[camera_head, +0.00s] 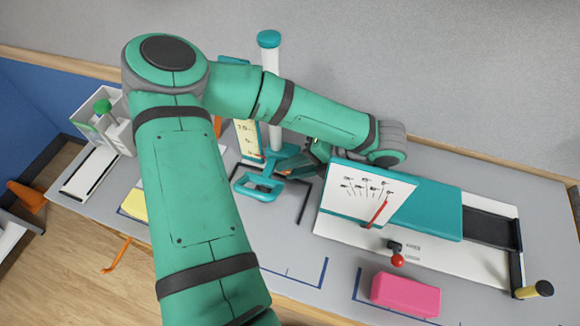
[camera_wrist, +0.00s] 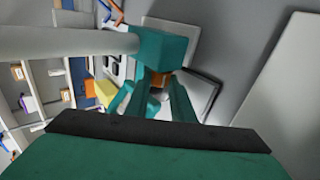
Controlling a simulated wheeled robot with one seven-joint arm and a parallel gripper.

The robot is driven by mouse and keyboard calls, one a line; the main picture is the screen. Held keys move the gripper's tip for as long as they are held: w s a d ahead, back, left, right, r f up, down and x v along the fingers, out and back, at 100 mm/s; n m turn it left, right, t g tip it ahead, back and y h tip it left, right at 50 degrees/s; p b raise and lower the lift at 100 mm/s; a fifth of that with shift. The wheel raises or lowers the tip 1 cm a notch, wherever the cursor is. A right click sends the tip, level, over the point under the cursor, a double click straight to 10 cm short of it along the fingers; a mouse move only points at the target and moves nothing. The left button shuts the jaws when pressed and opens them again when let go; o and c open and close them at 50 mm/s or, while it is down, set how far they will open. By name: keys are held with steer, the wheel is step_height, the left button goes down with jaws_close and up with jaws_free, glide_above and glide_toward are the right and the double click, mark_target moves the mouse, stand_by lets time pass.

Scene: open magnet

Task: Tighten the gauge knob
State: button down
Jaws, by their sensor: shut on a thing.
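The gauge is a white column (camera_head: 271,85) with a teal cap and a teal base with a loop handle (camera_head: 258,187). A pale scale plate (camera_head: 246,140) stands beside the column. In the wrist view the column (camera_wrist: 60,43) runs in from the left to a teal block (camera_wrist: 162,47). A small orange knob (camera_wrist: 160,80) sits at this block, between the fingers of my gripper (camera_wrist: 160,88). My gripper is shut on the knob. In the head view my gripper (camera_head: 290,170) is right of the column, low down, partly hidden by my arm. The knob's thread is hidden.
A white panel with a red pointer (camera_head: 378,213) and a teal block (camera_head: 425,205) stand close on the right. A red ball lever (camera_head: 397,260) and a pink block (camera_head: 405,294) are in front. A white device with a green knob (camera_head: 104,105) stands left.

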steer(key=shift+s+d+f+t+y, duration=0.1)
steer(key=shift+d+f+t+y, duration=0.15)
steer(key=shift+y, duration=0.35)
steer(key=shift+s+d+f+t+y, duration=0.15)
steer(key=shift+d+y, duration=0.15)
steer(key=shift+y, duration=0.3)
steer(key=shift+d+f+t+y, duration=0.1)
steer(key=shift+f+t+y, duration=0.15)
steer(key=shift+y, duration=0.75)
steer(key=c, duration=1.5)
jaws_free()
steer(key=shift+w, duration=0.1)
steer(key=shift+c, duration=0.2)
steer(key=shift+r+y, duration=0.1)
steer(key=shift+y, duration=0.2)
